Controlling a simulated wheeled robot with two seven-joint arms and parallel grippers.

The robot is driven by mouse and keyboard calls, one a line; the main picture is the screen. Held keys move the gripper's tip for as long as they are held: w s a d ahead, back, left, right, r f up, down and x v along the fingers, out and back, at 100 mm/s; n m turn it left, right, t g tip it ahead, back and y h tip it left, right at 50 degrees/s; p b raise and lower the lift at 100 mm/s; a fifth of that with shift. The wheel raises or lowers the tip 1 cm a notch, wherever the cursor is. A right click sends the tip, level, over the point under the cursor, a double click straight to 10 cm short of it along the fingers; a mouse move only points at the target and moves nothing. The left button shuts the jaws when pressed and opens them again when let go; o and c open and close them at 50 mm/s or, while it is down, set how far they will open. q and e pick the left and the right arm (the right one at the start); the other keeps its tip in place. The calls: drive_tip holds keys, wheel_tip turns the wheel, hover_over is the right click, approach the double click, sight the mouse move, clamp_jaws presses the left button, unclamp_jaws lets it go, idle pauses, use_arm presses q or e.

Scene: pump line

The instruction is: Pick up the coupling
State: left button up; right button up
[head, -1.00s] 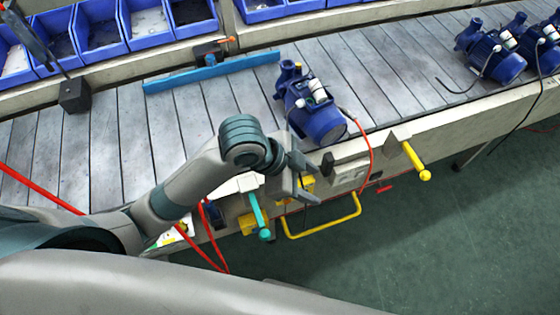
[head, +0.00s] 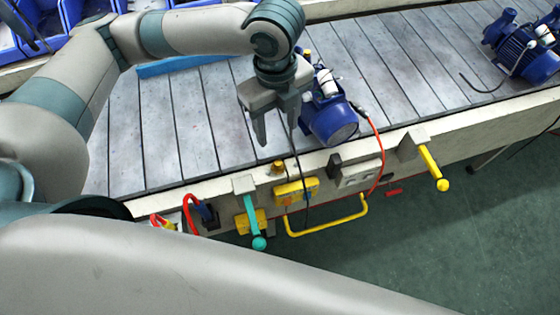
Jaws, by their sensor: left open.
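A small brass-coloured fitting (head: 277,167), which looks like the coupling, stands on the front ledge of the conveyor, above the yellow control box. My left gripper (head: 275,134) points down, just above the fitting in the picture. Its two fingers are apart with nothing seen between them. The fitting looks clear of the fingertips; the exact height gap cannot be told. My right gripper is not in view.
A blue pump (head: 330,115) stands right beside my left gripper, with a red hose at its right. The teal lever (head: 254,222), yellow control box (head: 296,192), yellow rail (head: 330,222) and yellow handle (head: 432,167) stick out along the front. Slats left of the gripper are clear.

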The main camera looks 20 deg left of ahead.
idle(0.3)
use_arm(q)
drive_tip(key=p, duration=0.2)
approach(278, 162)
drive_tip(key=f, duration=0.5)
drive_tip(key=shift+s+f, duration=0.15)
drive_tip(key=shift+s, duration=0.05)
drive_tip(key=shift+f+p, duration=0.35)
drive_tip(key=shift+f, duration=0.25)
drive_tip(key=shift+w+f+p, duration=0.15)
drive_tip(key=shift+f+p, duration=0.35)
drive_tip(key=shift+f, duration=1.5)
drive_tip(key=c, duration=1.1)
